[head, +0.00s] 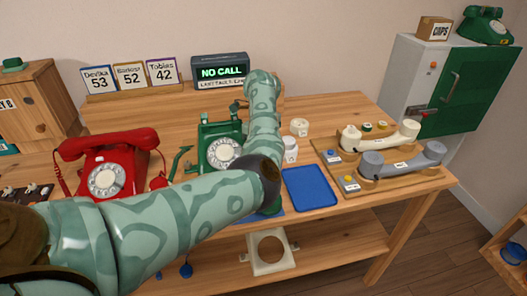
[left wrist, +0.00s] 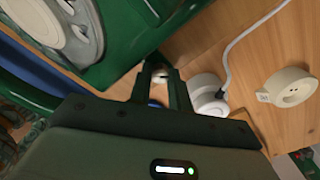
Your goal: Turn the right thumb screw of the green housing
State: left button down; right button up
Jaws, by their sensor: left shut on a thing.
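The green housing (head: 210,133), a dial phone body, stands on the table in the head view, with its pale dial (head: 223,153) facing me. My left arm passes in front of its right side and hides part of it. In the left wrist view the housing (left wrist: 125,22) fills the upper left. My left gripper (left wrist: 159,82) is beside the housing's edge, its two dark fingers shut on a small pale metal thumb screw (left wrist: 157,75). The screw is mostly hidden between the fingers. My right gripper is in neither view.
A red dial phone (head: 106,174) stands to the left. A blue tray (head: 310,188) lies right of my arm, and a wooden board with a cream handset (head: 380,135) and a grey handset (head: 402,160) is farther right. White round parts (left wrist: 287,87) lie near the left gripper.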

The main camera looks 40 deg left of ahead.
pick_arm(q)
jog(key=n+b, duration=0.1)
jog(key=n, duration=0.1)
jog(key=shift+f+n, duration=0.15)
jog(key=shift+n, duration=0.15)
jog(key=shift+n+b, duration=0.8)
jog(key=shift+n, duration=0.8)
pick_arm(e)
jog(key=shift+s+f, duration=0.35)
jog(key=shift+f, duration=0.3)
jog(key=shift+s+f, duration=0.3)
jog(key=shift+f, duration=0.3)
pick_arm(q)
jog(key=shift+r, duration=0.2)
jog(key=c, duration=1.3)
grip_release()
notch_tip(320, 180, up, 16)
jog(key=p, duration=0.6)
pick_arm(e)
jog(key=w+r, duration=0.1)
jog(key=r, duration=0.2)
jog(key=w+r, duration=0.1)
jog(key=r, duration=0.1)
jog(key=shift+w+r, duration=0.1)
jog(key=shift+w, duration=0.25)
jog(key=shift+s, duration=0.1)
